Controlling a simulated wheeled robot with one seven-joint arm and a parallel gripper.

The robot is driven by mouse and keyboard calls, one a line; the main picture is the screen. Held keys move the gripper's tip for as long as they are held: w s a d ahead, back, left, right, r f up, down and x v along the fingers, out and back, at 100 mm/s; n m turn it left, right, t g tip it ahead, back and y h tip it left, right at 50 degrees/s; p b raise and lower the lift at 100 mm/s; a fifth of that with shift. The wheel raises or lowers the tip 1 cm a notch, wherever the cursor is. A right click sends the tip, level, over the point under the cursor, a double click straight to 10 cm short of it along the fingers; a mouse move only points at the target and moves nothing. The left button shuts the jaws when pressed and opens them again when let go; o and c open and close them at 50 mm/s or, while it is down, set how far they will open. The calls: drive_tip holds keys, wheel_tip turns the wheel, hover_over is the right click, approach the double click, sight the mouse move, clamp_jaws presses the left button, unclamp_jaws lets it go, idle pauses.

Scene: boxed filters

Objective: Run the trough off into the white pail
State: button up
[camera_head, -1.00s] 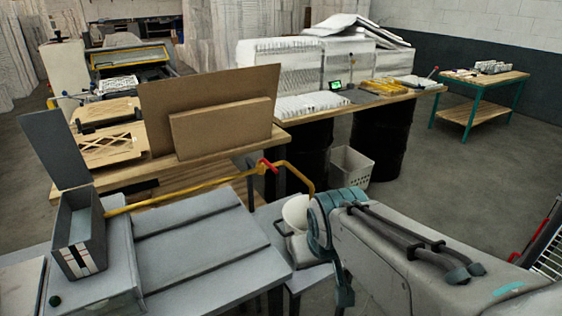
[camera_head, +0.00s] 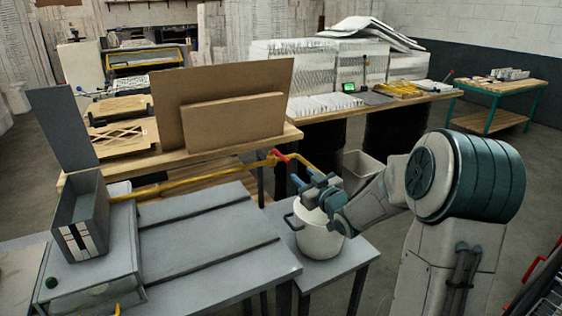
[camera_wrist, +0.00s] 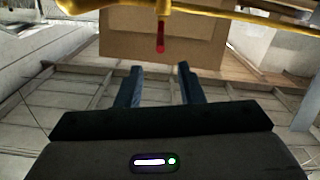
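The trough (camera_head: 88,205) is an open grey box at the left, with a tall grey panel behind it. A yellow pipe (camera_head: 205,181) runs right from it to a red lever (camera_head: 280,156) and bends down towards the white pail (camera_head: 318,240). The pail stands upright on a small grey table; its inside is mostly hidden by my gripper. My gripper (camera_head: 305,178) is above the pail, near the pipe's end. In the wrist view, my gripper (camera_wrist: 160,78) is open and empty. The red lever (camera_wrist: 160,38) hangs beyond the fingertips, between their lines, apart from them.
The grey bench (camera_head: 200,235) under the trough has raised strips. A wooden table (camera_head: 222,152) behind the pipe holds brown boards (camera_head: 235,120). A bench with white pleated filters (camera_head: 290,72) stands farther back. A grey bin (camera_head: 362,172) is on the floor behind my arm.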

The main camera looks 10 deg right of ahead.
sight(275, 151)
drive_tip(key=p+x, duration=0.3)
drive_tip(key=x, duration=1.1)
drive_tip(key=shift+r, duration=0.1)
drive_tip(key=shift+d, duration=0.1)
clamp_jaws()
